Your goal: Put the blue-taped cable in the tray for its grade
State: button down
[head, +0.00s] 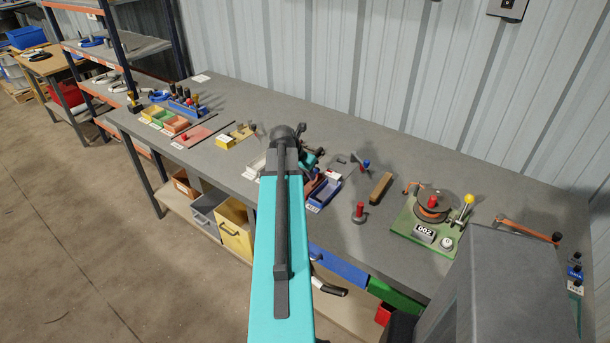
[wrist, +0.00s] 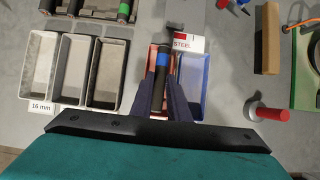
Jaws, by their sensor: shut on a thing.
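In the wrist view, my gripper (wrist: 160,84) is shut on a short black cable (wrist: 161,76) with a blue tape band (wrist: 162,59) near its far end. The cable is over a narrow reddish tray (wrist: 152,54); I cannot tell whether it touches the tray's bottom. A blue tray (wrist: 194,84) stands directly right of it, and a label reading STEEL (wrist: 188,44) is at their far end. Left are several pale to dark grey trays (wrist: 73,70) with a 16 mm label (wrist: 41,107). In the head view my arm hides the gripper and cable; the blue tray (head: 323,193) shows beside it.
More cables (wrist: 123,12) lie in a rack beyond the grey trays. Right of the trays are a red-topped post (wrist: 268,113) and a brown block (wrist: 267,38). A green-based device (head: 430,217) stands farther right on the grey bench. Colored trays (head: 172,122) stand at its far left.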

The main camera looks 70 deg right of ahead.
jog(key=shift+f, duration=0.6)
dwell(0.7)
dwell(0.4)
jog(key=c, duration=1.6)
grip_release()
jog(key=shift+s+r, duration=0.1)
jog(key=shift+r+p, duration=0.45)
jog(key=shift+r, duration=0.1)
jog(key=shift+r+p, duration=2.25)
jog(key=shift+r, duration=0.65)
